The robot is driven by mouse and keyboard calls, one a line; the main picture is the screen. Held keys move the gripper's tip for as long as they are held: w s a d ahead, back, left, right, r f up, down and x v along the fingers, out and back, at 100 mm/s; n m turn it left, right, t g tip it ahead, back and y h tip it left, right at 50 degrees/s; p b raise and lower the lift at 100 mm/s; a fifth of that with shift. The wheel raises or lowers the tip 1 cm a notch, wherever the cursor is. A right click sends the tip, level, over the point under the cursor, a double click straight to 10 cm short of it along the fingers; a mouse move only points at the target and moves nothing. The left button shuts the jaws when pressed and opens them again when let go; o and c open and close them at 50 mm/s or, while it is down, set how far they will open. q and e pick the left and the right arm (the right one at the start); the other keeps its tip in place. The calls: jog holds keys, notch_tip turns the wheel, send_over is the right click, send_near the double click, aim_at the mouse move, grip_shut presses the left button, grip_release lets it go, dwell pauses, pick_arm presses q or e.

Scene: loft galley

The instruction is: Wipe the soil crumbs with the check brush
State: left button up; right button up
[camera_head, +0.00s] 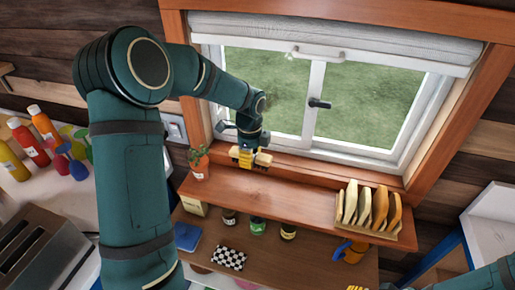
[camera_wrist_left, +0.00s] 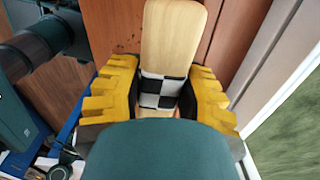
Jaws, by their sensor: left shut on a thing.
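My left gripper (camera_head: 247,160) is shut on the check brush, over the upper wooden shelf (camera_head: 290,198) below the window. In the left wrist view the brush (camera_wrist_left: 172,35) has a pale wooden body with a black-and-white check band between the yellow fingers (camera_wrist_left: 165,92). In the head view the brush (camera_head: 264,158) lies crosswise in the fingers, close to the shelf; I cannot tell if it touches. A few dark soil crumbs (camera_wrist_left: 120,48) lie on the reddish wood left of the brush. Only a yellow edge, apparently my right gripper (camera_head: 357,287), shows at the bottom.
A potted plant (camera_head: 199,163) stands just left of the left gripper. A rack of wooden boards (camera_head: 368,212) stands at the shelf's right end. The lower shelf holds jars (camera_head: 258,226) and a check cloth (camera_head: 229,258). The upper shelf's middle is clear.

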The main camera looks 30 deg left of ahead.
aim_at(251, 181)
pick_arm(q)
jog(key=shift+s+f+b, duration=0.25)
jog(key=shift+f+b, duration=0.5)
jog(key=shift+f, duration=0.15)
jog(key=shift+w+f+b, duration=0.15)
jog(key=shift+f+b, duration=1.35)
jog(key=shift+f, duration=0.6)
jog(key=shift+f+b, duration=0.6)
jog(key=shift+f, duration=0.35)
